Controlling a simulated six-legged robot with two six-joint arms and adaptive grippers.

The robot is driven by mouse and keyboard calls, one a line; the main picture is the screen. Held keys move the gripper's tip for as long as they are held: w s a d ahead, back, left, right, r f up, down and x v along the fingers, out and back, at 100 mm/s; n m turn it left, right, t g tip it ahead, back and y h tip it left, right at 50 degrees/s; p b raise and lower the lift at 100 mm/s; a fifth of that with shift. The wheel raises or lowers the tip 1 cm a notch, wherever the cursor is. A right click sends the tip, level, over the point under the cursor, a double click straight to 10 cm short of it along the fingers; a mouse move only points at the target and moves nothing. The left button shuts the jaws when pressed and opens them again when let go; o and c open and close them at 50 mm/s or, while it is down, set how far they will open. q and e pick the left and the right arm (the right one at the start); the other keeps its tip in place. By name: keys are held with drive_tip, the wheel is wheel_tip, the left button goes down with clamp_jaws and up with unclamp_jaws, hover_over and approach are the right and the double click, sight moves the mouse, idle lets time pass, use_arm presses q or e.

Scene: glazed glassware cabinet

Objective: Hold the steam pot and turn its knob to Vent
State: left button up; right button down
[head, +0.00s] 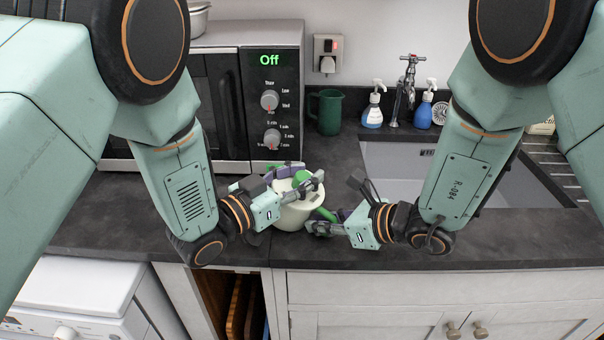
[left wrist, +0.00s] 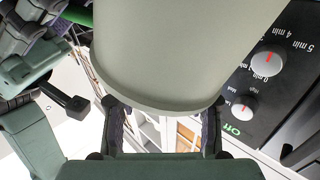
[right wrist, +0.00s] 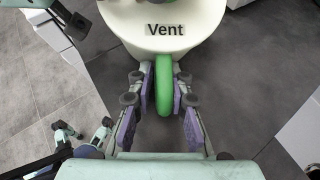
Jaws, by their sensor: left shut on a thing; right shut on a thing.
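The steam pot (head: 291,217) is a cream, round pot on the dark worktop, with a green knob (head: 301,177) on top. My left gripper (head: 304,179) is shut on the knob at the lid. In the left wrist view the pot's pale side (left wrist: 180,50) hides the left fingertips and the knob. My right gripper (right wrist: 163,95) is shut on the pot's green handle (right wrist: 164,85), which sticks out between its purple fingers. The word Vent (right wrist: 165,29) shows on the cream top above the handle. Where the knob points is hidden.
A microwave (head: 230,95) marked Off stands behind the pot at left. A dark green mug (head: 329,112), soap bottles (head: 373,108) and a tap (head: 408,85) stand at the back. A sink (head: 400,165) lies at right. The worktop's front edge is close to the pot.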

use_arm(q)
drive_tip(key=shift+s+d+f, duration=0.2)
drive_tip(key=shift+s+f, duration=0.25)
drive_tip(key=shift+f, duration=0.35)
drive_tip(key=o, duration=0.9)
drive_tip(key=shift+w, duration=0.1)
drive_tip(key=shift+a, duration=0.15)
drive_tip(key=w+a+v, duration=0.1)
drive_tip(key=a+v, duration=0.1)
drive_tip(key=v, duration=1.1)
drive_tip(key=shift+w+r, duration=0.25)
drive_tip(key=shift+r, duration=0.1)
drive_tip(key=shift+a, duration=0.15)
drive_tip(key=v, duration=0.7)
drive_tip(key=shift+s, duration=0.2)
idle(0.5)
